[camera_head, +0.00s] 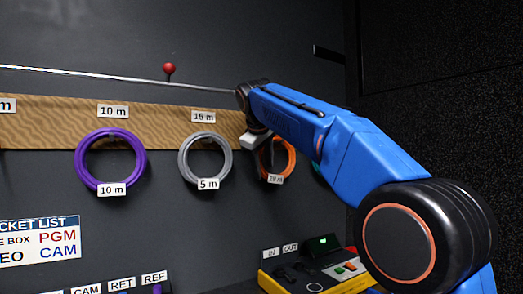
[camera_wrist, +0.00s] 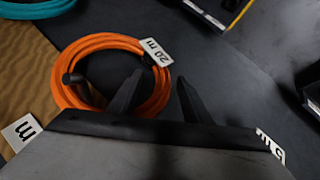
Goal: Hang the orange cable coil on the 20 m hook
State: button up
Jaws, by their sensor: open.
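The orange cable coil (camera_head: 291,160) hangs on the wall at the right end of the wooden strip, partly hidden behind my gripper (camera_head: 255,138). In the wrist view the coil (camera_wrist: 100,43) is close, with a white 20 m tag (camera_wrist: 157,52) on its rim. My open gripper (camera_wrist: 160,80) has one finger over the coil's inside and the other outside it, with part of the rim showing between. I cannot tell whether the fingers touch it. The label above the orange coil is hidden by my arm, so which hook it hangs at is unclear.
A purple coil (camera_head: 80,160) tagged 10 m hangs under a 10 m label (camera_head: 112,111). A grey coil (camera_head: 183,160) tagged 5 m hangs under a 15 m label (camera_head: 203,116). A teal coil (camera_wrist: 40,8) is beside the orange one. A yellow-edged device (camera_head: 320,272) sits below.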

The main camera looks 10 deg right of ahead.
jog(key=v, duration=1.7)
jog(key=shift+s+a+f, duration=0.1)
jog(key=shift+s, duration=0.05)
